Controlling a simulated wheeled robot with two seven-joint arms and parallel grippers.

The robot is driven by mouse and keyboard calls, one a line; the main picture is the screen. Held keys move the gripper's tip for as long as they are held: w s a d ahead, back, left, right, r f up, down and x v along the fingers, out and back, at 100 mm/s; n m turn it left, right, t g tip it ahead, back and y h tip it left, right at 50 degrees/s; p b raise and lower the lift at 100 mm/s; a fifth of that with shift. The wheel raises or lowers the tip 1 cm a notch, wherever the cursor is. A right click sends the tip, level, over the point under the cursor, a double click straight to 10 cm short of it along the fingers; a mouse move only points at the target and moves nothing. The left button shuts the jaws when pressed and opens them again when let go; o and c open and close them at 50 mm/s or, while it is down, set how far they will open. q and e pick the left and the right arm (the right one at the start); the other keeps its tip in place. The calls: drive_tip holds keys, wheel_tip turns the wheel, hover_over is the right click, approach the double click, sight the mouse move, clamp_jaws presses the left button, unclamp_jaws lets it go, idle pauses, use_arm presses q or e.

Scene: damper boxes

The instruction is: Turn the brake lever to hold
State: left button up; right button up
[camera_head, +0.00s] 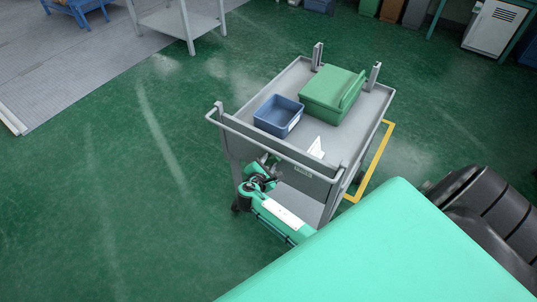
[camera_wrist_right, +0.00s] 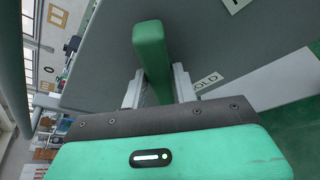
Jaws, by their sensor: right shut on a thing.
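In the right wrist view the green brake lever (camera_wrist_right: 150,45) stands between the two pale fingers of my right gripper (camera_wrist_right: 156,88), which is shut on it. A label (camera_wrist_right: 207,81) reading "OLD", its first letter hidden by a finger, is on the grey panel just right of the gripper. In the head view my right gripper (camera_head: 268,166) is at the front side of the grey cart (camera_head: 345,140), below its handle rail. The lever cannot be made out there. My left gripper is not in view.
On the cart's top are a blue bin (camera_head: 278,116), a green box (camera_head: 332,93) and a small white sign (camera_head: 316,147). Another label (camera_wrist_right: 236,4) is on the panel, cut off by the frame edge. The green floor (camera_head: 120,200) left of the cart is clear.

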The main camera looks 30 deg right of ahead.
drive_tip(key=n+p, duration=0.1)
drive_tip(key=p, duration=0.1)
drive_tip(key=n+g+p, duration=0.1)
drive_tip(key=p, duration=0.1)
drive_tip(key=shift+w+r+n+g, duration=0.1)
drive_tip(key=shift+r+n+g, duration=0.2)
drive_tip(key=shift+a+f+n+g+h+p, duration=0.1)
drive_tip(key=shift+n+g+h+p, duration=0.2)
drive_tip(key=shift+n+g+p, duration=0.4)
drive_tip(key=shift+f+n+g+p, duration=0.15)
drive_tip(key=shift+n+g+p, duration=0.15)
drive_tip(key=shift+n+p, duration=0.35)
drive_tip(key=o, duration=0.9)
drive_tip(key=shift+w, duration=0.1)
drive_tip(key=shift+c, duration=0.2)
drive_tip(key=b+v, duration=0.2)
drive_tip(key=v, duration=1.1)
drive_tip(key=shift+a, duration=0.4)
